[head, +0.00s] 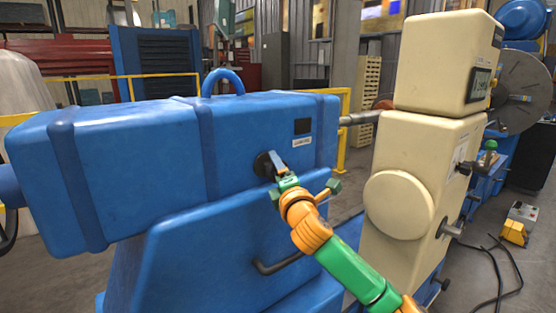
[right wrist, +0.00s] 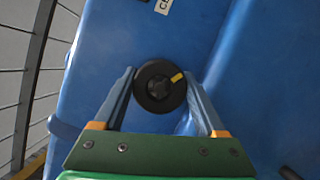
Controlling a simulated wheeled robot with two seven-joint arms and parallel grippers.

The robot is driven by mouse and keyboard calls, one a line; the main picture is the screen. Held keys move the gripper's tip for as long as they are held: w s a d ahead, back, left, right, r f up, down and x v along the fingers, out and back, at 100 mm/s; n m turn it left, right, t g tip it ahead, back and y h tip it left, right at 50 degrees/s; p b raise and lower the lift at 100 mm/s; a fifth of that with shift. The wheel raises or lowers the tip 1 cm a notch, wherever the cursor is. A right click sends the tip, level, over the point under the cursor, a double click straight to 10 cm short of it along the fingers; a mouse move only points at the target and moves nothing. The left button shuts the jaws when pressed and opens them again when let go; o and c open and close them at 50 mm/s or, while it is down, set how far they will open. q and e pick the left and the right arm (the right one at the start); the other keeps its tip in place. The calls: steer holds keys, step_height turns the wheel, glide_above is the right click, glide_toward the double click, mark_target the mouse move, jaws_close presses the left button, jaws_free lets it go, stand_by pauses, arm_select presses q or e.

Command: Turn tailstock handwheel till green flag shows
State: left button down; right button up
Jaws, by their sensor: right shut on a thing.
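The blue tailstock (head: 140,150) fills the left and middle of the head view. Its handwheel (head: 264,165) is a small black round knob on the front face, partly hidden by my gripper. In the right wrist view the handwheel (right wrist: 158,88) shows a yellow mark on its upper right. My right gripper (head: 279,160) is shut on the handwheel, with one finger on each side of it in the wrist view. A small square window (head: 303,126) above and right of the handwheel looks dark, with no green in it. My left gripper is not in view.
A blue lifting loop (head: 222,80) stands on top of the tailstock. A dark bar handle (head: 278,262) sits below the handwheel. A cream machine housing (head: 420,180) stands at the right, with black cables (head: 490,270) on the floor beyond it.

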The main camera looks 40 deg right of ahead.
steer(key=m+g+p, duration=0.1)
steer(key=m+p, duration=0.1)
steer(key=m+y+p, duration=0.1)
steer(key=m+p, duration=0.2)
steer(key=m+g+p, duration=0.1)
steer(key=m+p, duration=0.1)
steer(key=p, duration=0.1)
steer(key=shift+r+m+g+y, duration=0.25)
steer(key=shift+m+g+y, duration=0.05)
steer(key=shift+f+m+g+y+p, duration=0.25)
steer(key=shift+m+y+p, duration=0.35)
steer(key=shift+m+p, duration=0.45)
steer(key=shift+f+m+y, duration=0.1)
steer(key=shift+m+y, duration=0.4)
steer(key=shift+m, duration=0.45)
steer(key=m+y, duration=0.2)
steer(key=m, duration=0.1)
steer(key=shift+a+f+g, duration=0.1)
steer(key=shift+g, duration=0.25)
steer(key=m+y, duration=0.1)
steer(key=m, duration=0.1)
steer(key=shift+m+y, duration=0.3)
steer(key=shift+y, duration=0.1)
steer(key=shift+a+m+y, duration=0.1)
steer(key=shift+m+y, duration=0.7)
steer(key=shift+m, duration=0.3)
steer(key=shift+f, duration=0.1)
steer(key=o, duration=1.3)
